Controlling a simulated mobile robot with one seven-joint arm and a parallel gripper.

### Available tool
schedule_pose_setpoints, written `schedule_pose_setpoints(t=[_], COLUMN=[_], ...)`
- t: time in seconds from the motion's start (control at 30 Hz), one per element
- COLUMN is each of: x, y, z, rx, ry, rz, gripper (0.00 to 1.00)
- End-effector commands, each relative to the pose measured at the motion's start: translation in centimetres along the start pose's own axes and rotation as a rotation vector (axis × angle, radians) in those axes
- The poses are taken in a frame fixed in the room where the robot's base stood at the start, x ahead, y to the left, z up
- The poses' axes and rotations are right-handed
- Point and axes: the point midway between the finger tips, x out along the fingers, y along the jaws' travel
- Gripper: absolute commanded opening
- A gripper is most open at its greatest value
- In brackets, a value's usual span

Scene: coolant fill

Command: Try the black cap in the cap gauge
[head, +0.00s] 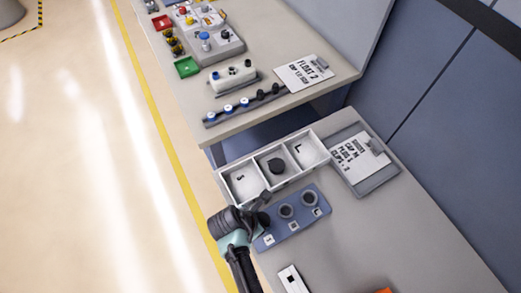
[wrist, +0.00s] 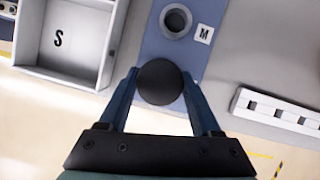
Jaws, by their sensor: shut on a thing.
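The black cap (wrist: 160,82) is held between the two fingers of my gripper (wrist: 160,98) in the wrist view. The blue-grey cap gauge (head: 297,226) lies on the near bench in the head view. Two of its round seats show there, and my gripper (head: 263,203) covers its left end. The gauge (wrist: 206,14) also shows in the wrist view, with the seat marked M above the cap. The cap is over the gauge's end beyond M; the seat there is hidden. I cannot tell whether the cap touches the gauge.
A white tray (head: 227,173) with three compartments stands behind the gauge; a dark round cap (head: 277,165) lies in its middle one. A clipboard (head: 362,160) lies to the right. A white slotted block (head: 292,279) is in front. The far bench (head: 345,75) holds several parts.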

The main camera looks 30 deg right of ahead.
Motion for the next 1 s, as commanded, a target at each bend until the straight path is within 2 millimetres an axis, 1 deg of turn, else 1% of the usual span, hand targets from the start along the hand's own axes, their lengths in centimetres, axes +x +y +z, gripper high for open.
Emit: schedule_pose_setpoints(t=[0.57,0.6,0.77,1.0], x=[0.99,0.92,0.9,0.87], y=[0.04,0.04,0.03,0.01], z=[-0.4,-0.37,-0.36,-0.37], rx=[0.0,0.0,0.0,0.0], ry=[0.0,0.0,0.0,0.0], rz=[0.001,0.001,0.001,0.0], gripper=[0.12,0.7,0.99,1.0])
